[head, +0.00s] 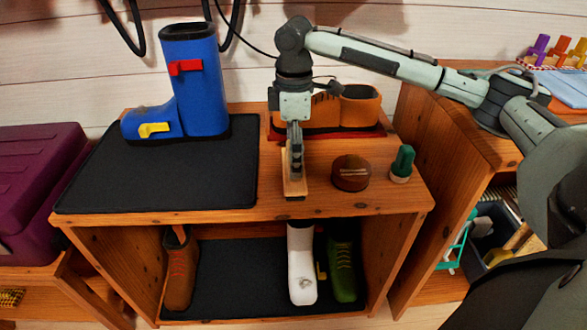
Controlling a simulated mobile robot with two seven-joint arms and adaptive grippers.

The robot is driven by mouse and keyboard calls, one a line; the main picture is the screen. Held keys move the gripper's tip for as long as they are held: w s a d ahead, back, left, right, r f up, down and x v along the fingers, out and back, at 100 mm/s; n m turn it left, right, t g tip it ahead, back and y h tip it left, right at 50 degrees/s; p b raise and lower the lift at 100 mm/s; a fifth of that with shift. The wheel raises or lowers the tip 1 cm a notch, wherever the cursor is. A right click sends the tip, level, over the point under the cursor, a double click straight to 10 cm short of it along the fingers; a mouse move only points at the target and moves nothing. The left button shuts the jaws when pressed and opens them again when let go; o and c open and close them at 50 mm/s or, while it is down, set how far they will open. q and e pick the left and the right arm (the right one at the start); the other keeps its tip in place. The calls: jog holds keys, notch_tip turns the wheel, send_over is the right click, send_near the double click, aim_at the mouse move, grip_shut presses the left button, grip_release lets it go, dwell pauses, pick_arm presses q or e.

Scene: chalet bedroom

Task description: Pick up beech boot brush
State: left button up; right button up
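The beech boot brush (294,187), a pale narrow wooden block, is on the shelf top right of the black mat, pointing toward the front edge. My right gripper (295,165) comes down from above over its back part. The fingers overlap the brush in this view and are seen nearly edge-on. I cannot tell whether they are closed on it or whether it is lifted. The brush's far end is hidden behind the gripper. My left gripper is not in view.
A round brown tin (351,174) and a green-topped item (402,163) stand right of the brush. Orange-brown shoes (360,107) sit behind. A blue boot (196,85) stands on the black mat (160,185). Several shoes, including a white boot (302,265), are below.

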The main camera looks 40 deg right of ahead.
jog(key=shift+f, duration=0.4)
jog(key=c, duration=1.1)
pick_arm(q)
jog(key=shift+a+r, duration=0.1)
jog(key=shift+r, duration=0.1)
pick_arm(e)
jog(key=shift+r, duration=0.2)
jog(key=shift+w+r, duration=0.1)
jog(key=shift+r, duration=0.15)
notch_tip(320, 180, up, 4)
jog(key=shift+f+p, duration=0.2)
jog(key=shift+p, duration=0.15)
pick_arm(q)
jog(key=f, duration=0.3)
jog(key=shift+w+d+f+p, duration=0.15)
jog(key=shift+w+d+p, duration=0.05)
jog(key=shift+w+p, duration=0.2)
pick_arm(e)
jog(key=w+a+r, duration=0.6)
jog(key=w+a, duration=0.2)
jog(key=shift+a+r, duration=0.25)
jog(key=shift+r, duration=0.05)
